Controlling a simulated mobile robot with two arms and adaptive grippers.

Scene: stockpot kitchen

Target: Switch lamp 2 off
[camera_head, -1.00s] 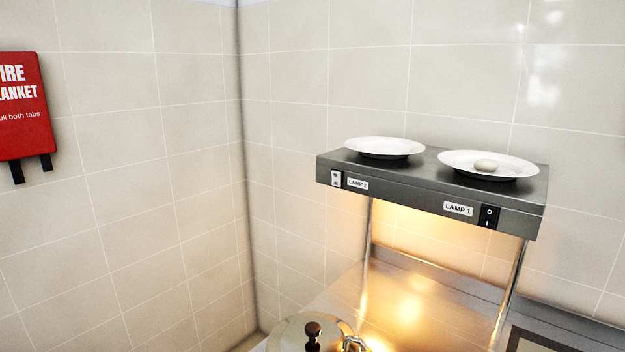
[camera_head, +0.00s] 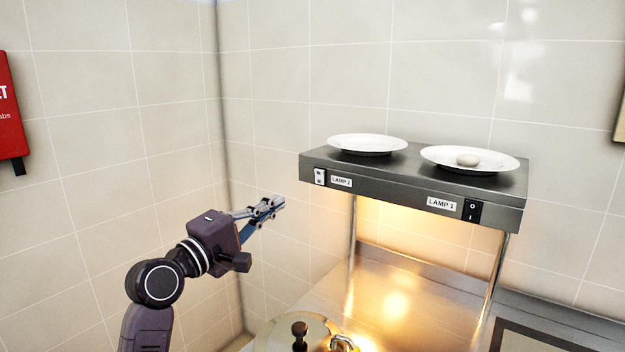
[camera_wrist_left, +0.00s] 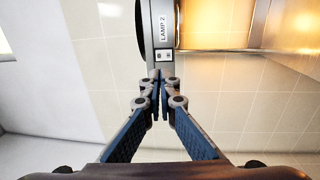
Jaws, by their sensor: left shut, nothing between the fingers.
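The lamp 2 switch (camera_head: 319,177) is a small white rocker on the front left end of the dark heat-lamp shelf (camera_head: 400,187), beside its LAMP 2 label (camera_head: 341,182). In the left wrist view the switch (camera_wrist_left: 163,55) lies just beyond the fingertips. My left gripper (camera_head: 277,202) is shut and empty, to the left of the switch and lower in the picture, apart from it. Its fingertips (camera_wrist_left: 160,85) meet in the left wrist view. The lamp 1 switch (camera_head: 471,210) is black, at the right of the same front. My right gripper is not in view.
Warm light glows under the shelf. A lidded pot (camera_head: 290,335) stands below. A red fire-blanket box (camera_head: 10,115) hangs on the left wall.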

